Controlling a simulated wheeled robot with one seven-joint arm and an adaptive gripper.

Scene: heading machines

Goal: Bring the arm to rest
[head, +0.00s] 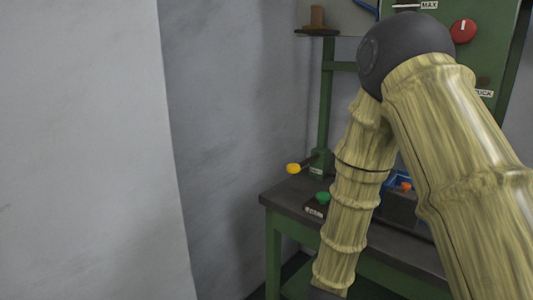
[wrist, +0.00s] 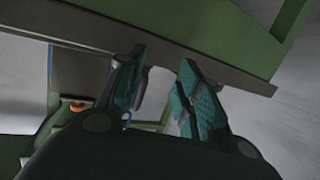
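My arm (head: 450,150) shows in the head view with bamboo-like links and a dark round elbow. It bends at the elbow, and its forearm (head: 350,215) hangs down in front of the green machine bench (head: 272,262). In the head view my gripper is out of sight below the frame. In the wrist view my gripper (wrist: 165,65) has two teal-padded fingers with a clear gap between them. Nothing is held between them. Beyond the fingertips is a dark bench edge (wrist: 215,72); I cannot tell whether they touch it.
A green panel with a red knob (head: 463,31) stands behind my elbow. A yellow knob (head: 293,169), a green button (head: 323,198) and an orange part (head: 406,186) are near the dark bench top (head: 285,194). A grey wall (head: 85,150) fills the left, close to the bench.

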